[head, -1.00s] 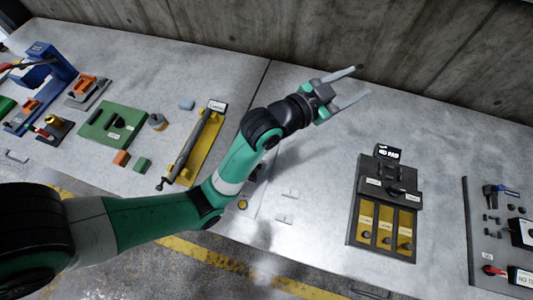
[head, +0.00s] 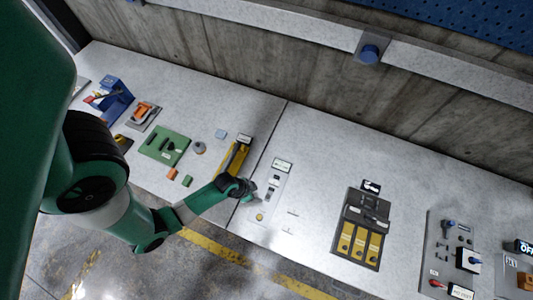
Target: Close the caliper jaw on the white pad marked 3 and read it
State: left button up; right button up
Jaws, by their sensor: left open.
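A dark unit (head: 365,212) on the right half of the bench has a small black display (head: 371,187) at its top and several yellow bays (head: 360,241) below; in the earlier view the display seems to read "NO PAD". It may be the caliper gauge; I cannot make out a jaw. White labels on it are too small to read, and I cannot pick out a white pad marked 3. My left gripper (head: 250,195) is open and small in the view, beside a narrow pale panel (head: 265,205), well left of the dark unit. My right gripper is not in view.
The pale panel has a white label (head: 282,164) and a yellow button (head: 260,217). A grey board with knobs (head: 440,260) is at right. A concrete wall stands behind.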

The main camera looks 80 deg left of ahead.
aim_at(268, 196)
pick_arm(q)
jog(key=b+x, duration=0.4)
jog(key=x, duration=0.7)
jog(key=shift+w+a, duration=0.1)
grip_shut()
